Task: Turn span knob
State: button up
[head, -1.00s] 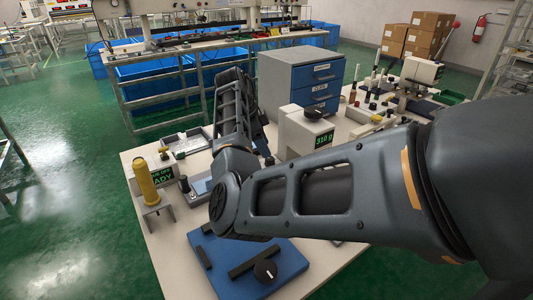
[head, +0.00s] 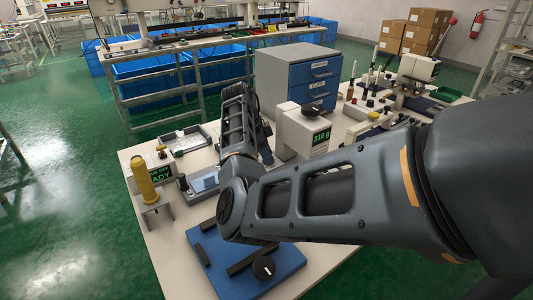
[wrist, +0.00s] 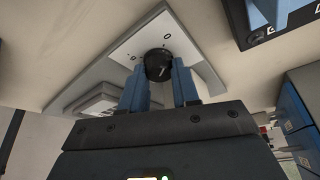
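In the wrist view, a round black knob (wrist: 158,65) with a pale pointer mark sits on a light grey panel (wrist: 125,50) printed with several marks. The two blue fingers of my gripper (wrist: 159,72) stand one on each side of the knob, with their tips close to its edges. The fingers look apart; I cannot see clear contact. In the head view my arm hides the gripper. That view shows one black knob (head: 312,109) on the white scale reading 310 g, and another (head: 263,268) on a blue plate. I cannot tell which knob is the span knob.
A grey cabinet with blue drawers (head: 320,86) stands behind the scale (head: 301,136). A yellow cylinder on a stand (head: 144,181) and a green-lit display (head: 161,173) are at the table's left. Bottles and tools crowd the right. The blue plate (head: 220,275) lies at the front.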

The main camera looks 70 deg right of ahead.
grip_shut()
jog(key=shift+r, duration=0.1)
jog(key=n+h+p, duration=0.1)
jog(key=n+p, duration=0.1)
jog(key=n+t+p, duration=0.1)
jog(key=n+p, duration=0.1)
jog(key=n, duration=0.1)
jog(key=shift+s+r+n+h+p, duration=0.1)
jog(key=shift+r+n+h+p, duration=0.05)
jog(key=shift+n+h+p, duration=0.2)
jog(key=n+t+p, duration=0.1)
jog(key=n+p, duration=0.1)
jog(key=n, duration=0.1)
jog(key=shift+t, duration=0.4)
jog(key=shift+n+t+h+p, duration=0.25)
jog(key=shift+n+t+p, duration=0.15)
jog(key=shift+n+p, duration=0.75)
jog(key=shift+f+n, duration=0.2)
jog(key=shift+n, duration=0.2)
jog(key=o, duration=0.6)
grip_release()
